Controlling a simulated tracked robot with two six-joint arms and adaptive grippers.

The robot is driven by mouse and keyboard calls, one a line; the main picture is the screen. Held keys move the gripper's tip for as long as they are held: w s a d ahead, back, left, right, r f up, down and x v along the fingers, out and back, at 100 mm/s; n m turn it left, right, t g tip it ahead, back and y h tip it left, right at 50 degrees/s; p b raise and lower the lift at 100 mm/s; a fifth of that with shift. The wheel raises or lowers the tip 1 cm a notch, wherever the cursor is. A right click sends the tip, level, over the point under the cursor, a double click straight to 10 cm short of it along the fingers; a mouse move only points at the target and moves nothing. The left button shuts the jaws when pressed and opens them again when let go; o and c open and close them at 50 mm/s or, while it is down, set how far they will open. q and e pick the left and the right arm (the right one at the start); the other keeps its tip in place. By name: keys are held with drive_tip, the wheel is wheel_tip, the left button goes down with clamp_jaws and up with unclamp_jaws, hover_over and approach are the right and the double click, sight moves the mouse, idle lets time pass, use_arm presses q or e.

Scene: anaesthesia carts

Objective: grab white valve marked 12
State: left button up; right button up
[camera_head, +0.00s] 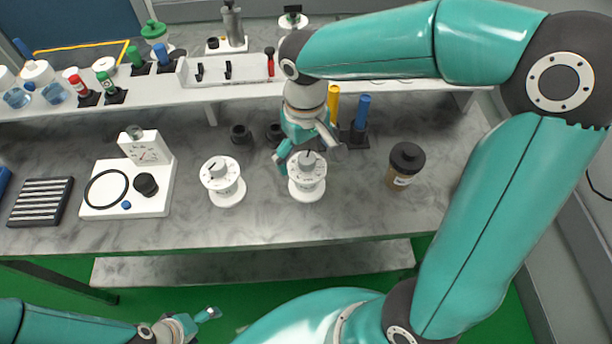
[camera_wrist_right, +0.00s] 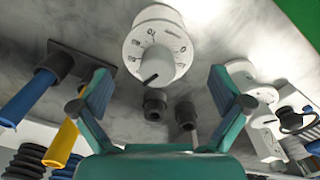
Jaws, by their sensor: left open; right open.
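Two white valves with black-pointer dials stand on the grey marble bench. The right one (camera_head: 307,178) is under my right gripper (camera_head: 308,150); the left one (camera_head: 223,183) stands apart to its left. I cannot make out which is marked 12. My right gripper is open, pointing down at the right valve. In the right wrist view that valve (camera_wrist_right: 157,47) lies ahead of the gap between the open fingers (camera_wrist_right: 160,100), not gripped. The other valve (camera_wrist_right: 241,70) is partly hidden by a finger. My left gripper (camera_head: 203,322) is open and empty, low at the front, away from the bench.
A brown jar with a black lid (camera_head: 404,163) stands right of the valves. A white stand with a gauge (camera_head: 133,180) and a striped black block (camera_head: 41,201) are at left. Blue and yellow cylinders (camera_head: 361,112) and small black fittings (camera_head: 240,134) stand behind. A raised shelf (camera_head: 215,95) runs along the back.

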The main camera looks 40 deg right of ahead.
sight(308, 172)
drive_tip(key=shift+s+d+f, duration=0.1)
drive_tip(key=shift+s+f, duration=0.05)
drive_tip(key=shift+f, duration=1.3)
drive_tip(key=shift+s+f, duration=0.15)
drive_tip(key=shift+f, duration=1.25)
drive_tip(key=shift+w, duration=0.1)
drive_tip(key=c, duration=1.2)
